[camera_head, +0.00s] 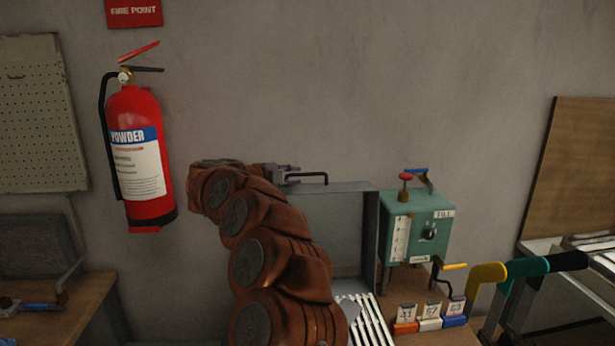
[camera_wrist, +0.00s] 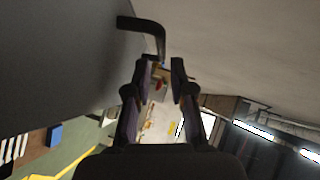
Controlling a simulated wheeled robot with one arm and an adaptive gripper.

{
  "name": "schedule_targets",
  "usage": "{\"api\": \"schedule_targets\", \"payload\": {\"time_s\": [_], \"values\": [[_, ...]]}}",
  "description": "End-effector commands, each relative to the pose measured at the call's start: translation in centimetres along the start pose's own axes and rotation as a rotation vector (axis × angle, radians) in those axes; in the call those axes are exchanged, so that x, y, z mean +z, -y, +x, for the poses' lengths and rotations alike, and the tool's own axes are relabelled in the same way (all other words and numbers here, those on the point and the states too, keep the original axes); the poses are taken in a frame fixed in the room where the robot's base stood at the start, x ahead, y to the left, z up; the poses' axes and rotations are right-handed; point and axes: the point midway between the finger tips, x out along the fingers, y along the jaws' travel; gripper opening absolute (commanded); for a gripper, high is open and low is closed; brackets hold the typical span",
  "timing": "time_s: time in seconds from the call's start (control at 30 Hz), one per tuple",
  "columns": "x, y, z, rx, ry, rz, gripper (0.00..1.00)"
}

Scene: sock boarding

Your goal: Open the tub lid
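A grey panel, which looks like the tub lid (camera_head: 345,225), stands raised against the wall behind my arm. A black bent handle (camera_head: 312,178) sits at its top edge. My gripper (camera_head: 290,172) is beside the left end of this handle. In the wrist view the lid (camera_wrist: 50,65) fills the left side, and the handle (camera_wrist: 145,24) sticks out from it. The gripper fingers (camera_wrist: 161,70) are apart with no object clearly held. The handle's end shows at the fingertips; I cannot tell if they touch. My arm hides the lid's left part and much of the tub.
A green control box (camera_head: 420,225) stands right of the lid. Yellow (camera_head: 487,272) and teal (camera_head: 527,266) curved forms stand at the lower right. Small labelled blocks (camera_head: 430,322) lie before the box. White slats (camera_head: 362,318) lie below. A fire extinguisher (camera_head: 138,155) hangs at left.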

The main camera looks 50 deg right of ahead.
Motion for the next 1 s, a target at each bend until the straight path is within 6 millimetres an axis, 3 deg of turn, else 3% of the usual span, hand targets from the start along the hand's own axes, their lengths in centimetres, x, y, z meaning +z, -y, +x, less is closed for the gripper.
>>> {"api": "schedule_targets", "payload": {"time_s": [0.3,0.5,0.87,1.0], "values": [[-0.1,0.2,4.7,0.000,-0.003,-0.001,0.23],[-0.1,0.2,6.4,-0.001,0.002,0.002,0.23],[0.0,0.1,6.8,-0.002,0.003,0.000,0.23],[0.1,0.1,6.8,-0.002,0.003,0.000,0.10]]}}
